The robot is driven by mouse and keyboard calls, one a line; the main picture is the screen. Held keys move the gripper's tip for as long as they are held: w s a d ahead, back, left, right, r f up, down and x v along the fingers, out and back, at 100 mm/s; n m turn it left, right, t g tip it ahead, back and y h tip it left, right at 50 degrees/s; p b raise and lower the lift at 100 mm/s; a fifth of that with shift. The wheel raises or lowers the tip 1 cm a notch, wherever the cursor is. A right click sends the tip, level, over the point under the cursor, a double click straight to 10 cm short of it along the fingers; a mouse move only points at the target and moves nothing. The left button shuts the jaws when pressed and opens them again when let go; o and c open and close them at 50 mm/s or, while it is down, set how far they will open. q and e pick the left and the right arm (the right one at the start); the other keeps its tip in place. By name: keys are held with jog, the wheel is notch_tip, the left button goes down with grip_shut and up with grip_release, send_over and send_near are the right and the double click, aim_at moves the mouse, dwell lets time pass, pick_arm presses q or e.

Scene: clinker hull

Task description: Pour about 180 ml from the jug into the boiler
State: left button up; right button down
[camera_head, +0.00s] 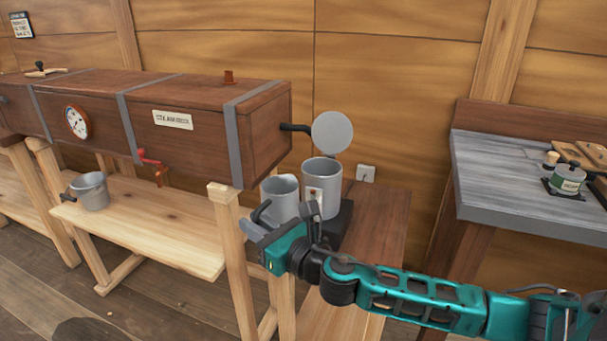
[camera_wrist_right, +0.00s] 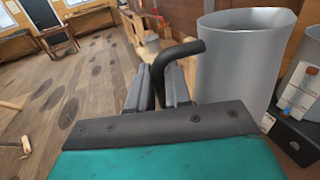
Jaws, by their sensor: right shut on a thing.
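The jug (camera_head: 283,198) is a grey metal vessel with a black handle. It stands upright just left of the boiler in the head view; a gap between them cannot be judged there. My right gripper (camera_head: 262,226) is shut on the jug's handle. In the right wrist view the black handle rises between the fingers (camera_wrist_right: 161,85), with the jug (camera_wrist_right: 238,65) beside them. The boiler (camera_head: 321,190) is a grey open-topped cylinder on a dark base, with a pale gauge strip on its side (camera_wrist_right: 298,88). A round grey disc, seemingly its raised lid (camera_head: 332,132), stands behind it. Liquid levels are hidden.
A long wooden steam box (camera_head: 200,125) with a dial and a red tap lies on trestles at left. A grey bucket (camera_head: 93,191) stands on the bench below. A grey-topped worktable (camera_head: 500,185) with small items is at right. A low wooden bench (camera_head: 375,235) extends near the boiler.

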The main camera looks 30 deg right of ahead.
pick_arm(q)
jog(key=shift+w+f+b, duration=0.15)
jog(key=shift+f+b, duration=1)
jog(key=shift+b, duration=0.1)
pick_arm(e)
jog(key=shift+w+d+f+n+g+y, duration=0.15)
jog(key=shift+w+d+f+n+y, duration=0.25)
jog(key=shift+w+d, duration=0.6)
jog(key=shift+w+d+f+n+g+y, duration=0.2)
jog(key=shift+w+d+f+y, duration=0.25)
jog(key=shift+w, duration=1.05)
jog(key=shift+w+d+f+n+g+y, duration=0.15)
jog(key=shift+w+d+f+n+y, duration=0.25)
jog(key=shift+w+d, duration=0.6)
pick_arm(q)
jog(key=shift+d+r, duration=0.1)
pick_arm(e)
jog(key=shift+w+a+r, duration=0.2)
jog(key=shift+a, duration=0.05)
